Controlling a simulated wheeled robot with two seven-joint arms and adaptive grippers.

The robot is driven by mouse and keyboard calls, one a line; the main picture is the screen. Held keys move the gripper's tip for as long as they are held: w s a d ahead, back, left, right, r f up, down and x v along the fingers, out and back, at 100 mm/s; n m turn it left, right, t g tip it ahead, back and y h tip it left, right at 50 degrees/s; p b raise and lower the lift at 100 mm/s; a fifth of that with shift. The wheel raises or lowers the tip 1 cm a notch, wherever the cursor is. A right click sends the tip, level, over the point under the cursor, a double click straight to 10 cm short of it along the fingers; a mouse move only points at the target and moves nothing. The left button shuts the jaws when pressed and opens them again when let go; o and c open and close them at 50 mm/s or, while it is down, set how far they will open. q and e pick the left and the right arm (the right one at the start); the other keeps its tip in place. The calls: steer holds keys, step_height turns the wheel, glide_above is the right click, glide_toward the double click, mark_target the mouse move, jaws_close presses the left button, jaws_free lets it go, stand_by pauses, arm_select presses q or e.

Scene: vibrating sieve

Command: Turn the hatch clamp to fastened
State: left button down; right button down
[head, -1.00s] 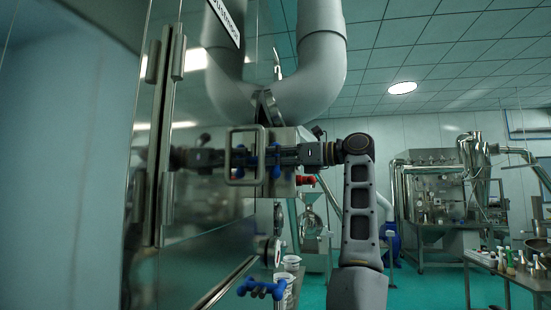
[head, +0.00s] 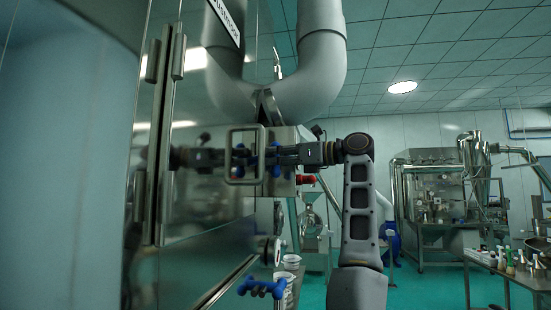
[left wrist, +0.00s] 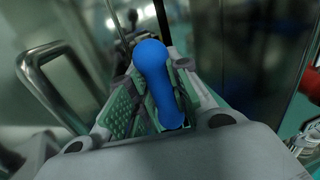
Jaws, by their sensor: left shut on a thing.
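The hatch clamp has a blue rounded handle (left wrist: 155,75), seen close up in the left wrist view, lying between my fingers. In the head view the blue clamp (head: 273,161) shows at the edge of the steel machine, partly covered by my fingers. My left gripper (head: 283,156) reaches it from the right, level, and is shut on the blue handle. In the left wrist view the left gripper's (left wrist: 155,105) green-padded fingers lie on both sides of the handle. The clamp's pivot is hidden. My right gripper is out of view.
A metal door handle (head: 234,155) stands just left of the clamp. A second blue clamp (head: 262,288) sits lower on the machine. A red knob (head: 305,180) is just below my gripper. A large grey pipe (head: 318,80) bends above. Bench and equipment stand far right.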

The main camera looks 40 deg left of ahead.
arm_select(q)
steer(key=shift+n, duration=0.4)
steer(key=n, duration=0.4)
steer(key=shift+s+g+y, duration=0.15)
steer(key=shift+g+y, duration=0.15)
steer(key=shift+y, duration=0.1)
steer(key=n, duration=0.4)
steer(key=shift+s+d+f+n+g, duration=0.1)
steer(key=shift+d+f+n+g, duration=0.05)
steer(key=shift+n+g, duration=0.25)
steer(key=n, duration=0.2)
steer(key=n+g, duration=0.1)
steer(key=n, duration=0.2)
steer(key=shift+s+f+g, duration=0.1)
steer(key=shift+f+g, duration=0.05)
steer(key=shift+g, duration=0.15)
steer(key=shift+f+n+g, duration=0.1)
steer(key=shift+n+g, duration=0.2)
steer(key=shift+n, duration=1)
steer(key=shift+f+n+g, duration=0.1)
steer(key=shift+n+g, duration=0.2)
steer(key=shift+n, duration=1)
steer(key=c, duration=1.3)
jaws_free()
steer(key=shift+d, duration=0.1)
